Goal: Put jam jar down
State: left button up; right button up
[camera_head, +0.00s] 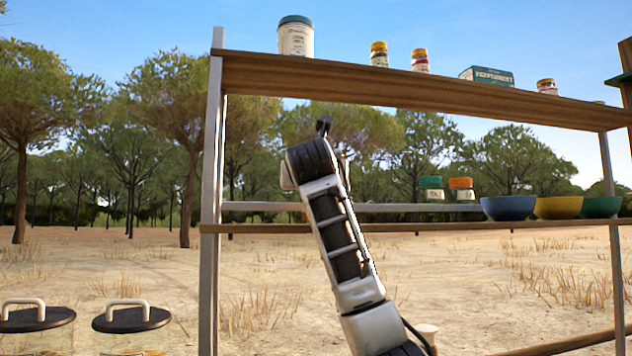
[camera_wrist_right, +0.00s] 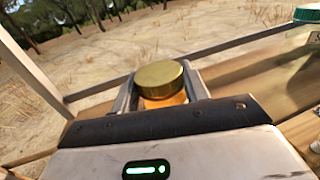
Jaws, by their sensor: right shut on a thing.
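The jam jar (camera_wrist_right: 162,80) has a gold lid and orange contents. In the right wrist view it is between the fingers of my right gripper (camera_wrist_right: 160,88), which is shut on it. The wooden shelf board (camera_wrist_right: 245,85) is behind and beside the jar; I cannot tell whether the jar's base touches it. In the head view my right arm reaches up in front of the lower shelf (camera_head: 420,226), near its left end. There the arm hides the jar and most of the gripper. My left gripper is not in view.
Green-lidded (camera_head: 431,188) and orange-lidded (camera_head: 461,189) jars, then blue (camera_head: 508,208), yellow (camera_head: 558,207) and green (camera_head: 601,207) bowls, line the lower shelf's right half. The upper shelf (camera_head: 400,85) overhangs it. A metal post (camera_head: 211,200) bounds the left. Shelf space left of the jars looks free.

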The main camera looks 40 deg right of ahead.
jog(key=shift+f, duration=0.15)
jog(key=o, duration=1.3)
